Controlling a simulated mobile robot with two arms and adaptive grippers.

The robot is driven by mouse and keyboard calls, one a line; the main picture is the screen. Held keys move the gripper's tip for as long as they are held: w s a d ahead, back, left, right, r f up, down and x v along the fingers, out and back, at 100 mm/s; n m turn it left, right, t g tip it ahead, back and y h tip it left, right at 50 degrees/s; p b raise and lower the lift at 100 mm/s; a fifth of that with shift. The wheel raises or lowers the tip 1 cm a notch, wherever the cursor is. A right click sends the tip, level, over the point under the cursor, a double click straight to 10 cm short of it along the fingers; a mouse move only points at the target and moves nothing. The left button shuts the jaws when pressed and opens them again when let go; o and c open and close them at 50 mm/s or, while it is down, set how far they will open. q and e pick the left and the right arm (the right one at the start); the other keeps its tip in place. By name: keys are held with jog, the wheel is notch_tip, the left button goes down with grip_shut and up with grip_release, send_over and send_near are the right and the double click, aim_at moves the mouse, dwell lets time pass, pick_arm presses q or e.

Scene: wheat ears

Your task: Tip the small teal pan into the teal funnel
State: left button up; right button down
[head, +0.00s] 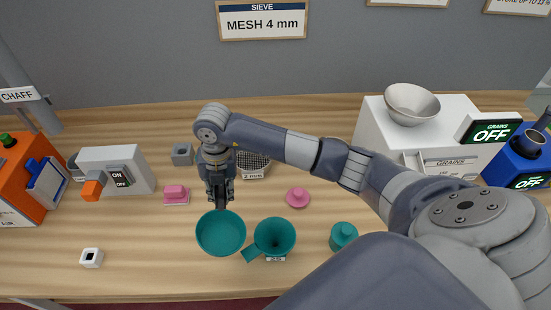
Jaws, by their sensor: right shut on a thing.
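The small teal pan (220,235) is a round, shallow dish near the table's front, left of centre. My right gripper (221,203) reaches down to its far rim and is shut on it. The pan looks roughly level, its inside facing up, and I cannot make out any contents. The teal funnel (275,235) stands just right of the pan, its wide mouth up and a short teal piece sticking out at its lower left. From this angle I cannot tell whether pan and funnel touch. My left gripper is not in view.
A pink round piece (298,197) and a teal lidded piece (343,236) stand to the right. A mesh sieve (253,164) is behind the gripper. A pink block (176,194) and a switch box (116,171) are left. A white machine (372,130) stands back right. The front left wood is mostly clear.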

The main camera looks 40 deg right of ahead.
jog(key=shift+w+a+f+g+h+b, duration=0.3)
jog(key=shift+w+a+f+h+b, duration=0.1)
jog(key=shift+a+f+h+b, duration=0.35)
jog(key=shift+w+a+f+g+h+b, duration=0.3)
jog(key=shift+w+a+f+h+b, duration=0.1)
jog(key=shift+a+f+h+b, duration=0.3)
jog(key=shift+d, duration=0.1)
